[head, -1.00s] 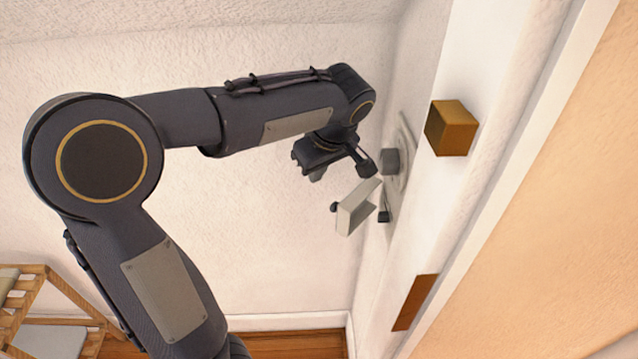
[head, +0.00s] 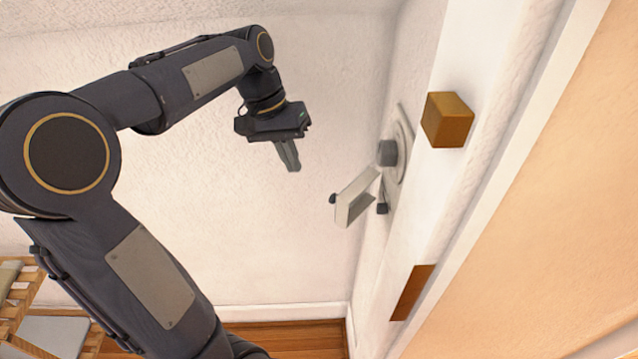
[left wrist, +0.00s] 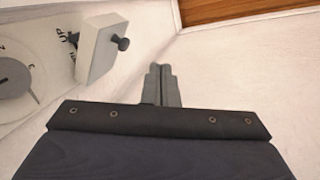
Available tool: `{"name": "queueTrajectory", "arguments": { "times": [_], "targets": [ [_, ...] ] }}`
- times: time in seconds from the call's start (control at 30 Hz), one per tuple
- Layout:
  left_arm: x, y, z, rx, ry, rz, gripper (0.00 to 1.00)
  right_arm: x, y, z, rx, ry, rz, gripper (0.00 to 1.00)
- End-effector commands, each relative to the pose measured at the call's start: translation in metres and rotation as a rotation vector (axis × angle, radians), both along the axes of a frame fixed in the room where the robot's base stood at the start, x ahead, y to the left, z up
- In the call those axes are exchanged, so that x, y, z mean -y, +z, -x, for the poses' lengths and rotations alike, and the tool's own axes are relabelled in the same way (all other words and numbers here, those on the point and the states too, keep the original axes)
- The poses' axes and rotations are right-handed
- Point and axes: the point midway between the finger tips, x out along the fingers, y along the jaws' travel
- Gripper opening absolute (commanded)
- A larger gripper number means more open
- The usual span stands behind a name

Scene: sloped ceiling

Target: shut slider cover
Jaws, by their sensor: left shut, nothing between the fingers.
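The slider cover (head: 356,197) is a pale flap with a small dark knob at its outer end, and it stands out at an angle from the right-hand wall. A small dark block (head: 382,208) shows on the wall beside it. In the left wrist view the cover (left wrist: 100,50) is at the upper left, with its dark knob facing right and the letters "UP" on the panel beside it. My left gripper (head: 292,166) is shut and empty, to the left of the cover and apart from it. Its closed fingers (left wrist: 161,85) also show in the left wrist view.
A round grey dial (head: 387,153) sits on a plate above the cover; the dial also shows in the left wrist view (left wrist: 12,78). A wooden block (head: 447,120) and a flat brown piece (head: 411,293) are on the wall further right. A wooden rack (head: 20,300) stands lower left.

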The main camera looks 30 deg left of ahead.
Motion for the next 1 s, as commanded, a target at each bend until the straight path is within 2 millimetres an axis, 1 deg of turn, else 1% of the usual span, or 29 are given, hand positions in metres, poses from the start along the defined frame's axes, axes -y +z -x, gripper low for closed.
{"name": "queueTrajectory", "arguments": {
  "times": [0.03,0.2,0.33,0.47,0.57,0.67,1.0],
  "targets": [
    [-0.01,0.0,0.002,0.052,-0.062,0.051,0.0,0.0,0.0,0.0,0.0,0.0,0.0,0.0],
    [-0.029,0.007,0.004,0.279,-0.289,0.158,0.0,0.0,0.0,0.0,0.0,0.0,0.0,0.0],
    [-0.039,0.013,0.003,0.405,-0.385,0.178,0.0,0.0,0.0,0.0,0.0,0.0,0.0,0.0],
    [-0.041,0.014,0.002,0.458,-0.427,0.18,0.0,0.0,0.0,0.0,0.0,0.0,0.0,0.0],
    [-0.037,0.007,0.0,0.463,-0.434,0.182,0.0,0.0,0.0,0.0,0.0,0.0,0.0,0.0],
    [-0.028,-0.005,-0.004,0.46,-0.435,0.183,0.0,0.0,0.0,0.0,0.0,0.0,0.0,0.0],
    [0.011,-0.062,-0.023,0.457,-0.435,0.183,0.0,0.0,0.003,0.0,0.0,0.0,0.0,0.0]
  ]
}}
